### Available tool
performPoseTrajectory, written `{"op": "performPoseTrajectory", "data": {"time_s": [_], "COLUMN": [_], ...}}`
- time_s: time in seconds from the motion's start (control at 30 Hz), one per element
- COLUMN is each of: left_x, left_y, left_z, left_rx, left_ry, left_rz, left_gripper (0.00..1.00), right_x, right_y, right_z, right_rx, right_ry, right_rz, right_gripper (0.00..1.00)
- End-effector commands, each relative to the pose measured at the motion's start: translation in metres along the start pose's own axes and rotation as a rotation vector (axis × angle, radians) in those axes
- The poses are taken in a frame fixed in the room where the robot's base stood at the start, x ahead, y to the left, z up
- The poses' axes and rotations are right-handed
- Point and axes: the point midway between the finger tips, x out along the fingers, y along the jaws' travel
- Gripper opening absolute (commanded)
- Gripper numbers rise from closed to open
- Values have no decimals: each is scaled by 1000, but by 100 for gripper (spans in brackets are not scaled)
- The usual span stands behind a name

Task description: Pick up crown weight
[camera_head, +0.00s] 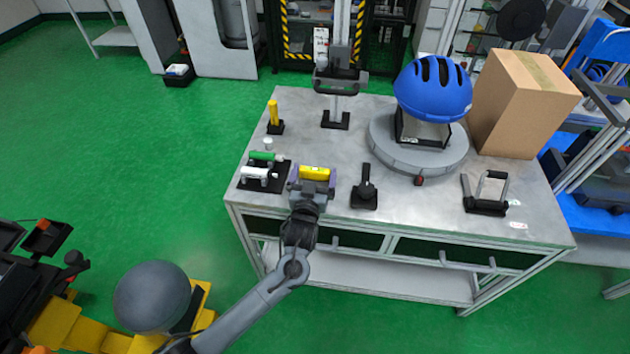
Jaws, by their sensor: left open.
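A black rack (283,183) near the table's front left corner bears a green cylinder (262,156) and a white cylinder (256,173). A yellow cylinder (315,173) lies at the rack's right side. No label shows which one is the crown weight. My left gripper (312,179) reaches in from the front, over the table's front edge. Its open fingers are at the two ends of the yellow cylinder; I cannot tell whether they touch it. The gripper hides the near side of that cylinder and what is under it. My right gripper is out of view.
The metal table (330,220) also bears a black handled tool (365,192), a black frame (486,195), a yellow upright piece (273,114), a grey stand (337,110), a blue helmet (433,88) on a round base (400,155), and a cardboard box (515,105).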

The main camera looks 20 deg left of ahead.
Motion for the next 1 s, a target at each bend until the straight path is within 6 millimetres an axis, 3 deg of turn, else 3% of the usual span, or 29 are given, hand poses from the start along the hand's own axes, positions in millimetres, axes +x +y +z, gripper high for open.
{"op": "performPoseTrajectory", "data": {"time_s": [0.17,0.7,1.0], "left_x": [0,0,0], "left_y": [0,0,0], "left_z": [0,0,-6], "left_rx": [0,-1,-4], "left_ry": [0,0,8], "left_rz": [0,0,0], "left_gripper": [98,16,15], "right_x": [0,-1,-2], "right_y": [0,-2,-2], "right_z": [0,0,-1], "right_rx": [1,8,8], "right_ry": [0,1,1], "right_rz": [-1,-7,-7], "right_gripper": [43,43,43]}}
